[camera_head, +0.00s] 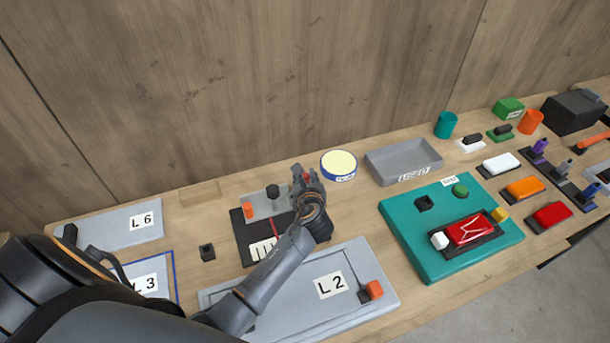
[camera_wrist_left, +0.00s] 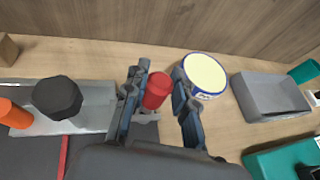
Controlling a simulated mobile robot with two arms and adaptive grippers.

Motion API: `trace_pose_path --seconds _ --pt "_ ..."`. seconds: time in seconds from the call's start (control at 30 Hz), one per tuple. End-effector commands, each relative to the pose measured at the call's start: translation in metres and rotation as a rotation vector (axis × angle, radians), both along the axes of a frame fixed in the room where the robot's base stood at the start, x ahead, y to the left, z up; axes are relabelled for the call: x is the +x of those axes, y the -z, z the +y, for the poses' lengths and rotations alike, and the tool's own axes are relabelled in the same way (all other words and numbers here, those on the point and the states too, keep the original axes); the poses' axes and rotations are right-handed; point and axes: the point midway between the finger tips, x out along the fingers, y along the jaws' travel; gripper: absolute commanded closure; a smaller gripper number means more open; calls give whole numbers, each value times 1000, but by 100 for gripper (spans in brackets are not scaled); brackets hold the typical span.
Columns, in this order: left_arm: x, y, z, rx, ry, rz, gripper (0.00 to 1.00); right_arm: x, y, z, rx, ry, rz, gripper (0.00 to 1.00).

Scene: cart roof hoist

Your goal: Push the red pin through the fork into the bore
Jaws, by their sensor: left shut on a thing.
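My left gripper (camera_head: 308,186) is over the back of the bench, at the right end of a grey plate (camera_head: 262,205). In the left wrist view its fingers (camera_wrist_left: 160,98) stand on either side of the red pin (camera_wrist_left: 157,88), and the gripper is shut on it. Only the pin's rounded red end shows; its lower part is hidden. I cannot make out the fork or the bore. My right gripper is not in view.
A round tin with a cream lid (camera_head: 339,165) and a grey tray (camera_head: 404,161) stand right of the gripper. A teal board (camera_head: 400,222) lies further right. The L2 panel (camera_head: 300,285) lies in front, under my forearm. A wooden wall (camera_head: 250,80) rises behind.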

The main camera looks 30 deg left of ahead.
Motion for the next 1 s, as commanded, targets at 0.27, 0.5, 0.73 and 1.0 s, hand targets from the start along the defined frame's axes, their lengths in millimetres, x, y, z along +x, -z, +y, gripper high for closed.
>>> trace_pose_path --seconds 0.27,0.5,0.73,1.0 --pt "0 8 0 1 0 -1 100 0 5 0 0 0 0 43" --pt "0 14 0 1 0 -1 100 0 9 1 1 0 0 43" --pt "0 19 0 1 0 0 100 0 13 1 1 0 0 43" --pt "0 26 0 1 0 -1 100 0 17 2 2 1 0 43"
